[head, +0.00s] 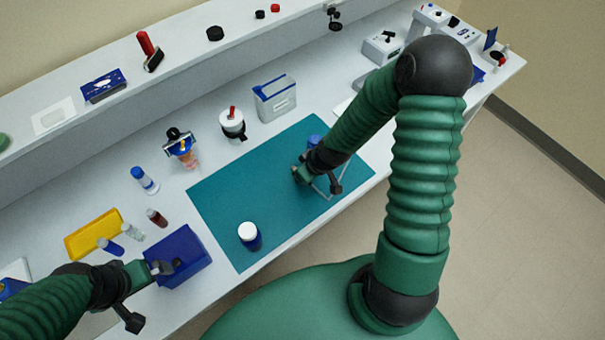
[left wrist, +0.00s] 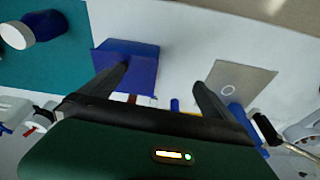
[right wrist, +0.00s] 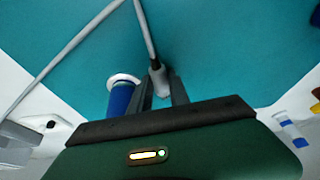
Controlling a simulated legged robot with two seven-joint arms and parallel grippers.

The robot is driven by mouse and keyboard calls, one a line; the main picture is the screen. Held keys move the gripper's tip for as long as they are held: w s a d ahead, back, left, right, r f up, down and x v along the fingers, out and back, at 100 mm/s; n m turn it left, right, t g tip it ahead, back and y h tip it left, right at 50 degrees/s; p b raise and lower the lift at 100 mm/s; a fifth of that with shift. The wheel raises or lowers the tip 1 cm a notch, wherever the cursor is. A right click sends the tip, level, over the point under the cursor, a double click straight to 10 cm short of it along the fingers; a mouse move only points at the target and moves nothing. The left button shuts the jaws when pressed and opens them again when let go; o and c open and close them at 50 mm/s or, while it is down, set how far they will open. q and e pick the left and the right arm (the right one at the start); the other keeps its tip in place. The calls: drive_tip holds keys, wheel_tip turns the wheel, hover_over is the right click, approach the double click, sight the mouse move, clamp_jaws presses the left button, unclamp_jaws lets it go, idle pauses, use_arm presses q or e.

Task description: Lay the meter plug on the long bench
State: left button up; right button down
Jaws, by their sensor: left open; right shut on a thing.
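The meter plug (right wrist: 157,76) is a small grey plug on a grey cable (right wrist: 92,27). My right gripper (right wrist: 158,92) is shut on it, over the teal mat in the right wrist view. In the head view my right gripper (head: 298,174) is over the mat, and the plug is too small to make out. The height of the plug above the mat is unclear. The long bench (head: 185,228) is the white surface under the mat. My left gripper (head: 160,268) is open and empty by a blue box (head: 188,250); its spread fingers show in the left wrist view (left wrist: 162,88).
The teal mat (head: 225,200) has bare room around a white-capped blue jar (head: 249,236). Another blue jar (right wrist: 120,97) stands beside the right gripper. Vials, a yellow rack (head: 93,235), a white canister (head: 232,124) and a grey box (head: 275,100) stand along the bench.

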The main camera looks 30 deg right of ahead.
drive_tip(key=r+p, duration=0.1)
drive_tip(key=r, duration=0.1)
drive_tip(key=r+p, duration=0.1)
drive_tip(key=p, duration=0.1)
drive_tip(key=shift+d+r, duration=0.2)
drive_tip(key=shift+r, duration=0.15)
drive_tip(key=s, duration=0.1)
drive_tip(key=s+a, duration=0.1)
drive_tip(key=s, duration=0.1)
drive_tip(key=s+a, duration=0.1)
drive_tip(key=s, duration=0.1)
drive_tip(key=shift+r, duration=0.1)
drive_tip(key=s+p, duration=0.1)
drive_tip(key=p, duration=0.2)
drive_tip(key=s+a+r+p, duration=0.1)
drive_tip(key=s+p, duration=0.1)
drive_tip(key=p, duration=0.1)
drive_tip(key=s+r+p, duration=0.1)
drive_tip(key=s+p, duration=0.1)
drive_tip(key=p, duration=0.2)
drive_tip(key=shift+a, duration=0.4)
drive_tip(key=s+p, duration=0.2)
drive_tip(key=s+a+p, duration=0.1)
drive_tip(key=s+p, duration=0.1)
drive_tip(key=shift+f, duration=0.35)
drive_tip(key=shift+s+a+f+p, duration=0.2)
drive_tip(key=shift+s+a+p, duration=0.1)
drive_tip(key=shift+s, duration=0.3)
